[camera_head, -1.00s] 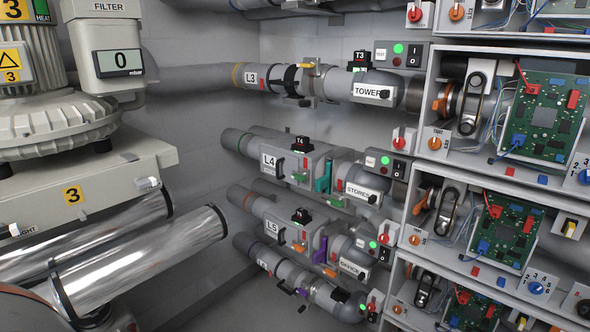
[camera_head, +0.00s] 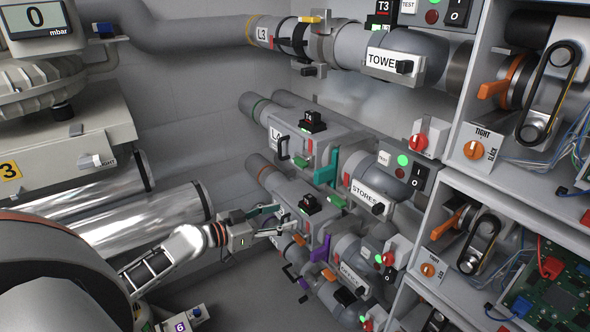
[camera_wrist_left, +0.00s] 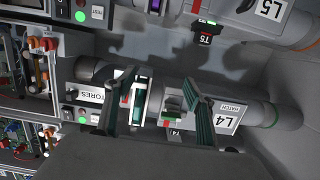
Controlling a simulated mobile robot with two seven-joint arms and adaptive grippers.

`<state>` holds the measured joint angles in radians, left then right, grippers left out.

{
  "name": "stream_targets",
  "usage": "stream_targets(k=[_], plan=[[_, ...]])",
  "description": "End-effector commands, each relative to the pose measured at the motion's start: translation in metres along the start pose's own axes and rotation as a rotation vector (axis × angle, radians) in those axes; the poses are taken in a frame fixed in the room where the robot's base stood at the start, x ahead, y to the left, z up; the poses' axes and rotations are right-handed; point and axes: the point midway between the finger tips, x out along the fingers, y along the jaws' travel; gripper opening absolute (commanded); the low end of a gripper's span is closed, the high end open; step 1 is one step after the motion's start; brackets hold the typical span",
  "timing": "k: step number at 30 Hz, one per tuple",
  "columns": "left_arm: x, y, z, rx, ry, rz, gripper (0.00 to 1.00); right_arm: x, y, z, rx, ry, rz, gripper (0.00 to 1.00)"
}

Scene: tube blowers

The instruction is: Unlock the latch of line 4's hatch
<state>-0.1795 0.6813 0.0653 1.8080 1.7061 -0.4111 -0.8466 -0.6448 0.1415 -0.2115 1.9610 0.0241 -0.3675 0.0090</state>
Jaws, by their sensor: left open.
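Line 4's grey hatch housing, labelled L4 (camera_head: 277,138), is in the middle of the head view, with a black handle (camera_head: 284,148). A small green latch piece (camera_head: 299,160) sits on its front, near a larger teal lever (camera_head: 326,170). My left gripper (camera_head: 281,219) is open, below and left of the L4 hatch in the picture. In the left wrist view the picture is turned over; the open left gripper (camera_wrist_left: 158,78) has its fingers apart, with the green latch piece (camera_wrist_left: 173,105) and teal lever (camera_wrist_left: 139,105) showing between them. Contact cannot be seen. My right gripper is not in view.
The L3 pipe (camera_head: 345,45) runs above and the L5 line (camera_head: 270,178) just below. The STORES pipe (camera_head: 367,194) and a switch panel (camera_head: 405,168) are to the right. Shiny metal cylinders (camera_head: 150,215) lie left, near my forearm.

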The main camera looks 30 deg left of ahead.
Motion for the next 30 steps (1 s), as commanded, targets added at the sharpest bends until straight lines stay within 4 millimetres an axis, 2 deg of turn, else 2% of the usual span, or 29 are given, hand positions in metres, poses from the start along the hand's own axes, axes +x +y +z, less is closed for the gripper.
stream_targets(k=[1,3,6,9,14,24,30], plan=[[0.000,-0.016,-0.027,0.004,0.037,0.000,0.54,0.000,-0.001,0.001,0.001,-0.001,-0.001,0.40],[-0.001,-0.032,-0.058,0.001,0.086,0.002,0.54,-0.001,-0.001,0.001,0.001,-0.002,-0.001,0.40],[-0.003,-0.047,-0.091,-0.002,0.138,0.005,0.54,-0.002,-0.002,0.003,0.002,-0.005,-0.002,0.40],[-0.005,-0.056,-0.111,-0.004,0.169,0.006,0.54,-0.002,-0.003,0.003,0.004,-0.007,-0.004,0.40],[0.001,-0.059,-0.122,-0.007,0.184,0.008,0.54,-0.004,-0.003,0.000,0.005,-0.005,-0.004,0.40],[0.045,-0.059,-0.131,-0.008,0.184,0.007,0.54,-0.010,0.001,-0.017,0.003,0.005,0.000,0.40],[0.064,-0.058,-0.132,-0.009,0.182,0.006,0.54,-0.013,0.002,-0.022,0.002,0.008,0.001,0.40]])
